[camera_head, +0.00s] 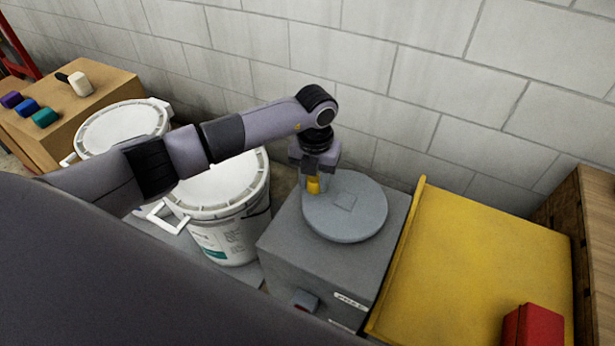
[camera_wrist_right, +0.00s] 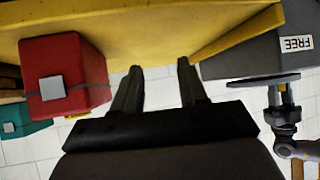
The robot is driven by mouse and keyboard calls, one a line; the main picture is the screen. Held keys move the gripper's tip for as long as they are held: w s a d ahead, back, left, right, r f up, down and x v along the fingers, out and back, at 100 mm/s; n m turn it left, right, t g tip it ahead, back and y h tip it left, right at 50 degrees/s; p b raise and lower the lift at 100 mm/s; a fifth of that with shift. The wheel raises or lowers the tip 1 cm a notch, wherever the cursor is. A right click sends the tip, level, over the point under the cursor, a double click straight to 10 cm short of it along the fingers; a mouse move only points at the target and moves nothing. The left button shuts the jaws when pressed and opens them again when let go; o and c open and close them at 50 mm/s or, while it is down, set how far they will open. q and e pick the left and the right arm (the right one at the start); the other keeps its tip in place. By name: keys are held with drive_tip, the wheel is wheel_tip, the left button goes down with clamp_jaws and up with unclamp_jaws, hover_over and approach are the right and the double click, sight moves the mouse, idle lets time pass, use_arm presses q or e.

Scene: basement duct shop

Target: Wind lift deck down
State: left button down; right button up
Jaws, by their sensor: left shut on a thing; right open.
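The yellow lift deck (camera_head: 470,255) lies at the right in the head view, and it fills the top of the right wrist view (camera_wrist_right: 190,32). Left of it stands a grey box (camera_head: 325,275) with a round grey handwheel (camera_head: 352,222) on top. My left gripper (camera_head: 312,178) is shut on the wheel's yellow knob (camera_head: 313,187) at the wheel's far left rim. The box also shows at the right wrist view's upper right (camera_wrist_right: 245,57) with a label reading FREE (camera_wrist_right: 296,43). My right gripper (camera_wrist_right: 158,72) is open and empty near the deck.
A red block (camera_head: 533,325) sits on the deck's near right part. White lidded buckets (camera_head: 225,190) stand left of the box. A wooden crate (camera_head: 598,225) stands right of the deck. A block wall (camera_head: 440,60) closes the back. Coloured blocks lie on a box (camera_head: 75,120) at far left.

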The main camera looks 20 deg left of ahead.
use_arm(q)
drive_tip(key=c, duration=0.7)
unclamp_jaws()
drive_tip(key=shift+c, duration=0.2)
drive_tip(key=shift+r, duration=0.1)
wheel_tip(320, 180, up, 7)
